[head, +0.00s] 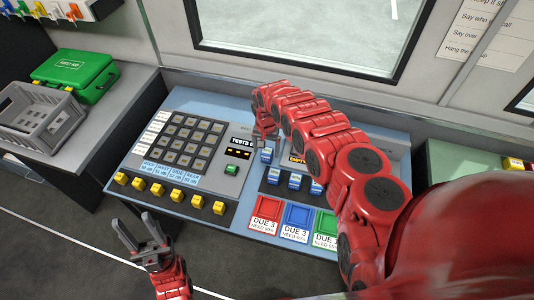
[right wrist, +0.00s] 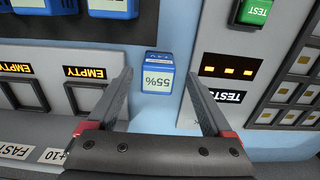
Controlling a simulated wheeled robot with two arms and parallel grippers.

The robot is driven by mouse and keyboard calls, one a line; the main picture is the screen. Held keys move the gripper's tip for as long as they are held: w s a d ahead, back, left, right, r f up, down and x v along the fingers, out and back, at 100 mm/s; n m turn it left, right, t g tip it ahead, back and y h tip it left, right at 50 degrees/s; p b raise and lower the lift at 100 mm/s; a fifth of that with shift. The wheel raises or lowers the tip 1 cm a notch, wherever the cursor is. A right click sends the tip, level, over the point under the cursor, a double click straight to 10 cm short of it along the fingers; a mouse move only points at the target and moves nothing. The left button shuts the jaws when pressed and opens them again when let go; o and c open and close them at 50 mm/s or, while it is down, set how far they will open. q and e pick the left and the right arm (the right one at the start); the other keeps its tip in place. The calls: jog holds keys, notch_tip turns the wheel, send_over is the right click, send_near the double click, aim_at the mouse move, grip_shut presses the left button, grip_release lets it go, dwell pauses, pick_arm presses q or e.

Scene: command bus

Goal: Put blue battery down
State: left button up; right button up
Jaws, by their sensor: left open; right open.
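A blue battery (right wrist: 157,82) with a 55% label stands on the light blue desk top between the tester panel and the charger slots. It also shows in the head view (head: 266,156), just below my right gripper (head: 264,141). In the right wrist view my right gripper (right wrist: 160,76) is open, with one finger on each side of this battery and a gap on both sides. My left gripper (head: 135,220) is open and empty, in front of the desk at the lower left.
More blue batteries (head: 295,181) stand in a row near the charger. Red (head: 265,212), blue (head: 297,219) and green (head: 325,227) DUE trays lie at the front edge. A button panel (head: 187,143) is left. My right arm hides much of the desk's right side.

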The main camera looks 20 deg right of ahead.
aim_at(267, 151)
jog(key=shift+d+f+b, duration=0.15)
jog(key=shift+f+b, duration=0.25)
jog(key=shift+f, duration=1.2)
jog(key=shift+c, duration=0.3)
grip_shut()
